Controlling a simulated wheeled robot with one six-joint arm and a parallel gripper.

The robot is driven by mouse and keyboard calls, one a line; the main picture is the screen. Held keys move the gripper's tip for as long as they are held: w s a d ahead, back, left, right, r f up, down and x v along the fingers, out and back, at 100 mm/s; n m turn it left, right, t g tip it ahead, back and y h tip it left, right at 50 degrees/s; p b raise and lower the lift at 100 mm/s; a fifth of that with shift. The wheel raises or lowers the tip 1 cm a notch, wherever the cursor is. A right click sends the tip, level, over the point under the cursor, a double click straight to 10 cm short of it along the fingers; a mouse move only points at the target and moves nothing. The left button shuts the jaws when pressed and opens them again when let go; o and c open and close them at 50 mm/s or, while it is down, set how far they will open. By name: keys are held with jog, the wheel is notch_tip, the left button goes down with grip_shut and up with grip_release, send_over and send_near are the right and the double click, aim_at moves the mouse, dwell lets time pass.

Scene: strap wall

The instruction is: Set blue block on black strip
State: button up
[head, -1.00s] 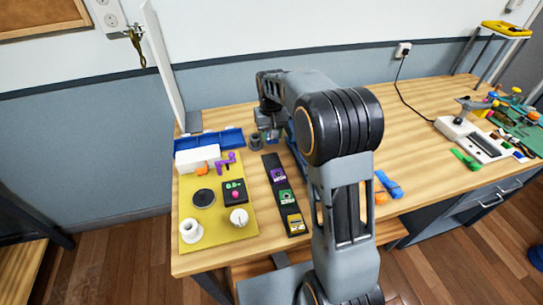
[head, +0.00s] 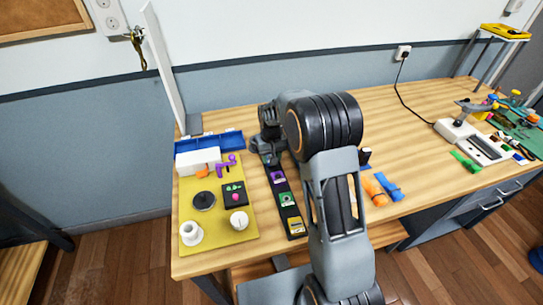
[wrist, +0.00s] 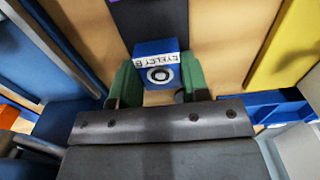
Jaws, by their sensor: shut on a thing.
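A blue block (wrist: 155,62) with a white label and a ring mark on top sits between the green fingers of my gripper (wrist: 160,80) in the wrist view. My gripper is shut on it. The black strip (wrist: 151,18) lies just beyond the block there. My gripper (head: 265,157) is at the strip's far end. The blue block is hidden in that view. I cannot tell whether it touches the strip.
A yellow board (head: 220,241) with a white box (head: 197,161), a purple piece and round parts lies left of the strip. A blue tray (head: 212,144) stands behind it. Orange (head: 374,192) and blue (head: 389,187) pieces lie right of my arm.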

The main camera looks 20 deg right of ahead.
jog(key=shift+f, duration=0.2)
jog(key=o, duration=1.1)
notch_tip(320, 180, up, 11)
jog(key=s+r+t, duration=0.2)
jog(key=s+r, duration=0.4)
jog(key=s, duration=0.5)
jog(key=shift+t, duration=0.8)
jog(key=s+f, duration=0.1)
jog(key=s, duration=0.7)
jog(key=s+f, duration=0.1)
jog(key=s, duration=0.3)
jog(key=shift+s+f, duration=0.3)
jog(key=shift+s, duration=0.05)
